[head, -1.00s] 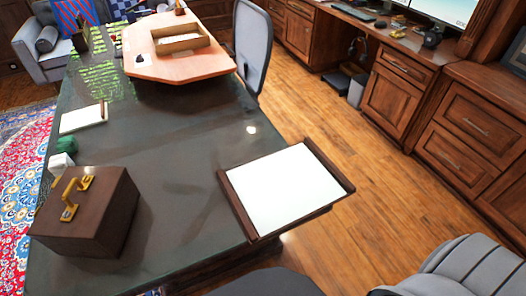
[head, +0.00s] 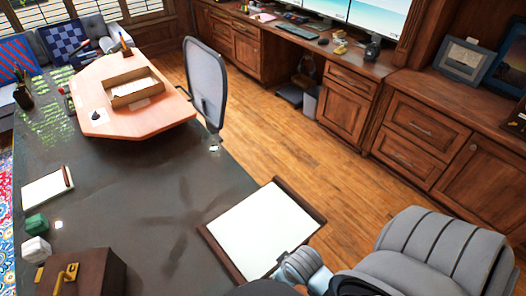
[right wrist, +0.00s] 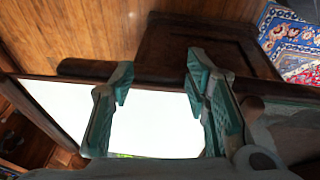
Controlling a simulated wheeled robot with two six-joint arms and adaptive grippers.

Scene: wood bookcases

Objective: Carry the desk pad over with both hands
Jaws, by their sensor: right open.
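The desk pad (head: 262,230) is a white sheet with dark brown wooden bars along two opposite sides. It lies at the right end of the dark desk (head: 140,205) in the head view. My right gripper (head: 296,262) is at the pad's near right edge, partly cut off by my grey arm. In the right wrist view the teal fingers of my right gripper (right wrist: 158,75) are spread apart, with the white pad (right wrist: 155,125) and a dark bar showing between and behind them. I cannot tell whether they touch it. My left gripper is out of sight.
A brown box with a gold handle (head: 75,272) stands at the desk's near left. A notepad (head: 44,190) lies beyond it. A wooden board (head: 110,110) with a tray and a grey chair (head: 206,85) are farther back. Open wooden floor (head: 300,140) separates desk and cabinets.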

